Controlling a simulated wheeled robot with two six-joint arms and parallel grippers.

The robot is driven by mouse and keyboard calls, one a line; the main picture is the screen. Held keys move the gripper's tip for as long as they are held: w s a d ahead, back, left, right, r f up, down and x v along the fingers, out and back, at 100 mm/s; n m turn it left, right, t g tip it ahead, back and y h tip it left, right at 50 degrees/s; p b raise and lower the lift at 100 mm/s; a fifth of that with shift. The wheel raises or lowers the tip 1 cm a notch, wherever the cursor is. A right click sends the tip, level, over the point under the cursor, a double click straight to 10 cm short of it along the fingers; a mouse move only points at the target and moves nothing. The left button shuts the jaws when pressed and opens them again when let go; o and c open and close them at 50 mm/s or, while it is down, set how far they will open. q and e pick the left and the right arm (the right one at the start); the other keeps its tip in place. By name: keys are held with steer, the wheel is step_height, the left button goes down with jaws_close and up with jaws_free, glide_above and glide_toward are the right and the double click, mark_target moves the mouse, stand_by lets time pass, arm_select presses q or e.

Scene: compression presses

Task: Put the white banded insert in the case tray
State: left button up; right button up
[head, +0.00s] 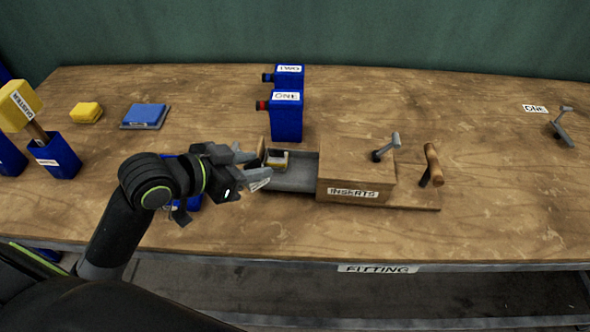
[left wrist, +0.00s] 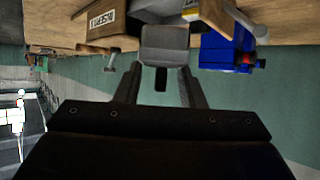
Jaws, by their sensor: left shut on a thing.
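My left gripper (head: 252,166) is at the left end of a pulled-out grey drawer (head: 295,179) of the wooden INSERTS box (head: 352,170). In the left wrist view the two fingers (left wrist: 160,90) are around a small dark piece, apparently the drawer's handle (left wrist: 160,78). A small insert-like block (head: 277,160), pale and yellowish, lies inside the drawer's left part; I cannot make out its band. It also seems to show in the left wrist view (left wrist: 191,12). A blue object (head: 186,201), partly hidden under my left arm, may be the case; its tray is not clear. My right gripper is not in view.
A wooden handle (head: 432,162) and a grey lever (head: 386,148) stand at the box. A blue flat block (head: 146,115) and a yellow block (head: 87,112) lie back left. The table's right side is mostly clear.

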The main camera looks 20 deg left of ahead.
arm_select(q)
steer(key=x, duration=1.1)
steer(key=shift+w+d+b, duration=0.1)
steer(key=shift+d+b, duration=0.1)
steer(key=shift+b, duration=0.2)
steer(key=shift+w+d+f, duration=0.2)
steer(key=shift+w+f, duration=0.1)
steer(key=shift+w, duration=0.15)
steer(key=shift+f+x, duration=0.15)
steer(key=shift+x, duration=0.75)
steer(key=shift+f+x, duration=0.15)
steer(key=shift+x, duration=0.8)
steer(key=shift+s, duration=0.2)
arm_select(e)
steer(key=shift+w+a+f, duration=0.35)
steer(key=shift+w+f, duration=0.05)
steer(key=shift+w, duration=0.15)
arm_select(q)
steer(key=shift+a, duration=0.1)
steer(key=shift+f, duration=0.1)
steer(key=o, duration=1.1)
